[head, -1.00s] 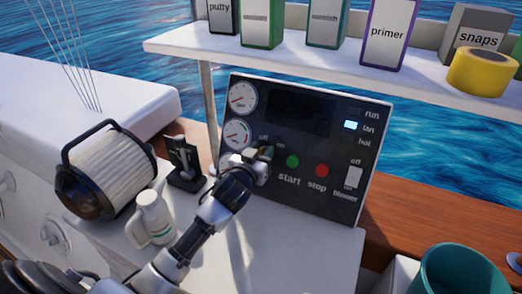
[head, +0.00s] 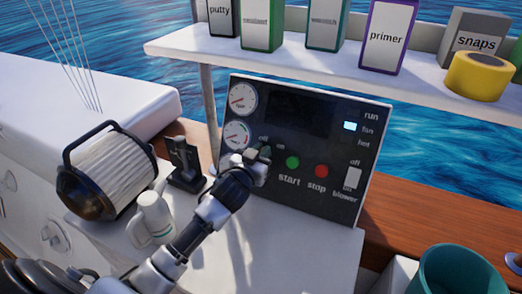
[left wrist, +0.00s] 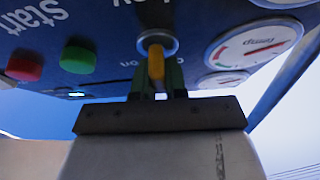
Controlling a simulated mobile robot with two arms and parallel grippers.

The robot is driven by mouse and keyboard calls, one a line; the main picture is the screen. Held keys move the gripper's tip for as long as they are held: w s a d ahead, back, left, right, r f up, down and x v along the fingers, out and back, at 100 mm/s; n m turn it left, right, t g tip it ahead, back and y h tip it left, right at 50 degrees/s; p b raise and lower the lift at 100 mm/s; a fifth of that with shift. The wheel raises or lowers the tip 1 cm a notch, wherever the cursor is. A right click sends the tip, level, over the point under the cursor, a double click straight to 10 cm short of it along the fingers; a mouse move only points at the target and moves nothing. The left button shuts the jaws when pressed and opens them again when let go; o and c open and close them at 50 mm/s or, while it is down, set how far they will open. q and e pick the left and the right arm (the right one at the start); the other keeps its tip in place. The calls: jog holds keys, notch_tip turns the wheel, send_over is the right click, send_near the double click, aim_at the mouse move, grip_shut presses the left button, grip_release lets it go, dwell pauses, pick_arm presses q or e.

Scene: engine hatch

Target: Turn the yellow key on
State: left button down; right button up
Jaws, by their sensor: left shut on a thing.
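The yellow key (left wrist: 156,62) sits in a round metal lock (left wrist: 150,42) on the dark control panel (head: 350,210), below the gauges. My left gripper (head: 262,152) reaches up to the panel from the lower left and covers the key in the head view. In the left wrist view, its two green-tinted fingers (left wrist: 157,80) are shut on the key from both sides. An "on" label shows beside the lock there. I cannot tell which mark the key points to. My right gripper is not in view.
Green start (head: 292,162) and red stop (head: 321,171) buttons sit right of the lock, with a white blower switch (head: 354,178) farther right. A shelf (head: 300,55) hangs above. A filter (head: 108,170) and white bottle (head: 153,217) stand left of my arm.

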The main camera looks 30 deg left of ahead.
pick_arm(q)
jog(key=m+h+p, duration=0.1)
jog(key=m+p, duration=0.1)
jog(key=m, duration=0.2)
jog(key=m+g+h+p, duration=0.1)
jog(key=m+h+p, duration=0.1)
jog(key=m+p, duration=0.1)
jog(key=shift+d+r+m+p, duration=0.2)
jog(key=shift+m+p, duration=0.15)
jog(key=shift+m, duration=0.05)
jog(key=m+h+p, duration=0.1)
jog(key=m, duration=0.1)
jog(key=m+g+h+p, duration=0.1)
jog(key=m+p, duration=0.1)
jog(key=shift+d+f+g, duration=0.15)
jog(key=shift+f+g, duration=0.05)
jog(key=shift+g, duration=0.1)
jog(key=shift+s+d+f+m+h+p, duration=0.1)
jog(key=shift+f+m+h+p, duration=0.15)
jog(key=shift+m+p, duration=0.7)
jog(key=shift+m, duration=0.25)
jog(key=c, duration=1.2)
grip_release()
jog(key=shift+o, duration=0.2)
